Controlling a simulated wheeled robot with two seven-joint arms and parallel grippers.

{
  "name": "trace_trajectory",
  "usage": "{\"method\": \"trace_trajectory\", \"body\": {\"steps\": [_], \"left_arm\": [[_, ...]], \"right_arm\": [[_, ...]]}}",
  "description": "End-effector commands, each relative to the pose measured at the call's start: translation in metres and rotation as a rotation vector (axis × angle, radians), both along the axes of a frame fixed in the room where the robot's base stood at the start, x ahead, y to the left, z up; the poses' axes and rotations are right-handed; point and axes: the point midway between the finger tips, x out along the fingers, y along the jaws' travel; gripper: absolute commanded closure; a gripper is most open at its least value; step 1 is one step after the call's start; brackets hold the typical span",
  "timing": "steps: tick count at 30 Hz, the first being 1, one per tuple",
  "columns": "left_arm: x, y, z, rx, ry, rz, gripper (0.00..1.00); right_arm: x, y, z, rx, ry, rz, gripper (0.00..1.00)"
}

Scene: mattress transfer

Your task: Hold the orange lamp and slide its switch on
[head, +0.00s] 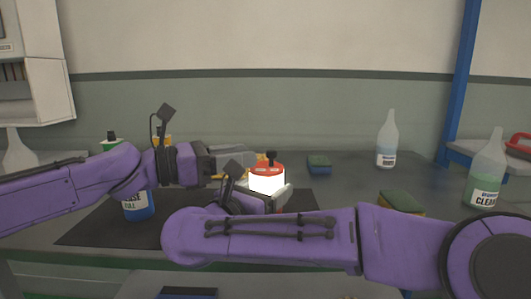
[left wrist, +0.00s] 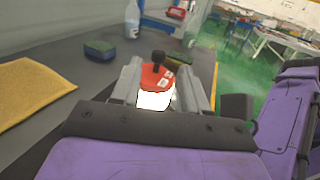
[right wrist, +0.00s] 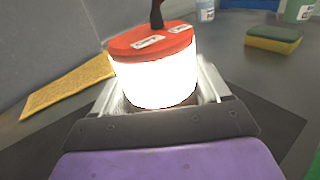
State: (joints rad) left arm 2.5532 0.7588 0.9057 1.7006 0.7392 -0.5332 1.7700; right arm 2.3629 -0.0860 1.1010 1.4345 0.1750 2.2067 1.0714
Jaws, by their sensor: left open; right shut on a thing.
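The orange lamp (head: 267,178) is upright above the dark mat, with its white body glowing brightly under an orange-red top and a black knob on top. My right gripper (head: 268,193) is shut on the lamp's lower body; in the right wrist view the lamp (right wrist: 153,75) sits between its fingers. My left gripper (head: 244,160) is open beside the lamp's top. In the left wrist view, the lamp's orange top (left wrist: 157,77) and black knob appear between the open fingers (left wrist: 160,85). Whether those fingers touch the lamp cannot be told. The lamp's base is hidden.
A dark mat (head: 95,225) lies on the grey table. A blue-labelled bottle (head: 138,204) stands left. A yellow cloth (left wrist: 30,88) lies behind the lamp.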

Motion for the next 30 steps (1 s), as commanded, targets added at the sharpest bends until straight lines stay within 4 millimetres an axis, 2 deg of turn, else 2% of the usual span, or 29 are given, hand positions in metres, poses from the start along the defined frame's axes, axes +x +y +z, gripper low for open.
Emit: {"method": "trace_trajectory", "body": {"steps": [3, 6, 19, 20, 21, 30], "left_arm": [[-0.010, 0.023, 0.001, -0.001, -0.003, 0.001, 0.56], [-0.015, 0.035, 0.000, -0.001, -0.001, 0.000, 0.56], [-0.017, 0.040, 0.000, 0.001, 0.000, -0.001, 0.56], [-0.017, 0.040, 0.000, 0.001, 0.000, -0.001, 0.56], [-0.017, 0.040, 0.000, 0.001, 0.000, -0.001, 0.56], [-0.017, 0.040, 0.000, 0.001, 0.000, -0.001, 0.56]], "right_arm": [[0.000, 0.000, 0.001, 0.000, -0.002, 0.000, 0.72], [0.000, 0.000, 0.001, 0.000, -0.002, 0.000, 0.72], [0.000, 0.000, 0.001, 0.001, -0.003, 0.000, 0.72], [0.000, 0.000, 0.001, 0.000, -0.001, 0.000, 0.15], [0.000, 0.000, 0.001, 0.000, -0.001, 0.000, 0.02], [-0.003, 0.002, 0.001, 0.000, -0.001, 0.001, 0.00]]}}
